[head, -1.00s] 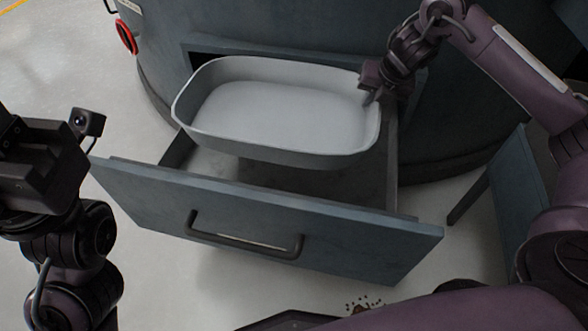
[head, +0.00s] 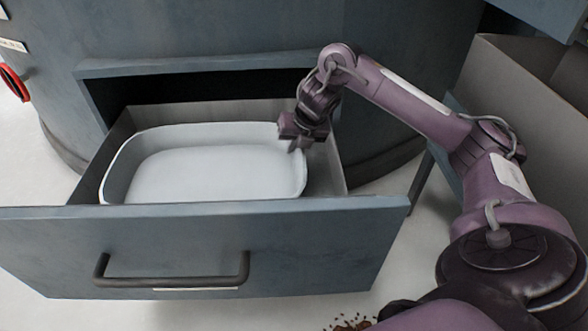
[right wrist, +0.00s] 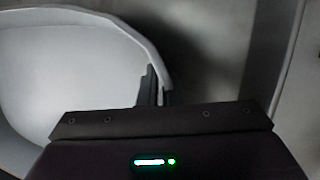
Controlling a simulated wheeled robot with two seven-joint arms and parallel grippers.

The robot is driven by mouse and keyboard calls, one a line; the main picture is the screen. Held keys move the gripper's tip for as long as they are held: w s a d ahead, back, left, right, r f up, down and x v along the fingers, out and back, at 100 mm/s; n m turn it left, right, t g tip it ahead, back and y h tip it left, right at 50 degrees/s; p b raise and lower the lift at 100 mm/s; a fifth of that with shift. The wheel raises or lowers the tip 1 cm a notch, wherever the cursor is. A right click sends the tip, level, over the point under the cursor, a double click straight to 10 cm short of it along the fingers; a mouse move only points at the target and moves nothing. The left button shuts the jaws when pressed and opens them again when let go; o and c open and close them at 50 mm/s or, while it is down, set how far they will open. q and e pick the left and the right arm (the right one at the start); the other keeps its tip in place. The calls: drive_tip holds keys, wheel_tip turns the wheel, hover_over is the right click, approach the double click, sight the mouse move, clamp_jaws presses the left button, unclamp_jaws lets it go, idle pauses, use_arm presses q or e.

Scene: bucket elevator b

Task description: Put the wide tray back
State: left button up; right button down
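The wide tray (head: 210,172) is a pale grey, rounded basin. In the head view it sits inside the pulled-out drawer (head: 200,240), low between its walls. My right gripper (head: 300,143) is at the tray's back right rim. In the right wrist view the fingers (right wrist: 154,86) straddle the tray's rim (right wrist: 120,25), with one finger on each side, close together on it. Whether the tray's underside touches the drawer floor is hidden by the drawer front. My left gripper is out of the head view.
The drawer front has a dark bar handle (head: 172,280). The drawer opening in the blue-grey round housing (head: 210,35) is behind the tray. A grey bin (head: 530,90) stands at right. Brown crumbs (head: 350,324) lie on the floor in front.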

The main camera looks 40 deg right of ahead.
wheel_tip(320, 180, down, 5)
drive_tip(key=b, duration=0.3)
drive_tip(key=shift+r, duration=0.25)
drive_tip(key=c, duration=1.6)
unclamp_jaws()
